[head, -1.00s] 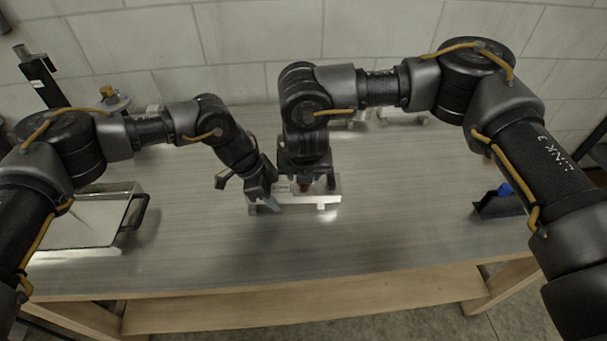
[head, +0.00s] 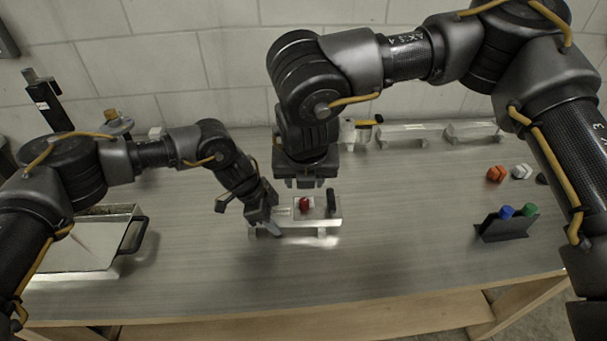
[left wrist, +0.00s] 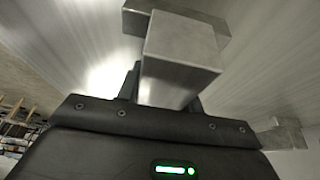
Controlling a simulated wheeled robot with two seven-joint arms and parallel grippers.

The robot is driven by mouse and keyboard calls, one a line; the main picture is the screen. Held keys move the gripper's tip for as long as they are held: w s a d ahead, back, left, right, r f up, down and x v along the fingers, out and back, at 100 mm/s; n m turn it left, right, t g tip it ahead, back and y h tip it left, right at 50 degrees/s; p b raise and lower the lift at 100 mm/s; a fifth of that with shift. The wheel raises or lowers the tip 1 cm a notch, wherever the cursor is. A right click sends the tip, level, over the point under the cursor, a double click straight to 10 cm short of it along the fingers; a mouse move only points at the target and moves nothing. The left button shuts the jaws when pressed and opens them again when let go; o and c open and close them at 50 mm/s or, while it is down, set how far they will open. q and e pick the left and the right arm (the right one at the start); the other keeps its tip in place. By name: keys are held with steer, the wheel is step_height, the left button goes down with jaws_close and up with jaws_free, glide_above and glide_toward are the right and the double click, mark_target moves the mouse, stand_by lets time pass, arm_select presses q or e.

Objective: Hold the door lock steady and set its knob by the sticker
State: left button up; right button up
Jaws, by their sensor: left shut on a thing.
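The door lock (head: 290,222) is a silver bar-like body lying on the table in the head view. It has a red knob (head: 304,204) on a pale plate and a black upright handle (head: 331,200) to its right. My left gripper (head: 272,222) is shut on the lock's left end. In the left wrist view the lock's metal body (left wrist: 180,50) runs out from between the jaws. My right gripper (head: 305,184) hangs just above and behind the knob, apart from it, its fingers open and empty. I cannot make out the sticker.
A metal box with a black handle (head: 85,245) stands at left. At right are a black holder (head: 503,230) with blue and green knobs, an orange piece (head: 496,174) and a white one (head: 521,171). More silver lock bodies (head: 405,132) lie at the back. The front table is clear.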

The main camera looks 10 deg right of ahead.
arm_select(q)
steer(key=o, duration=1.3)
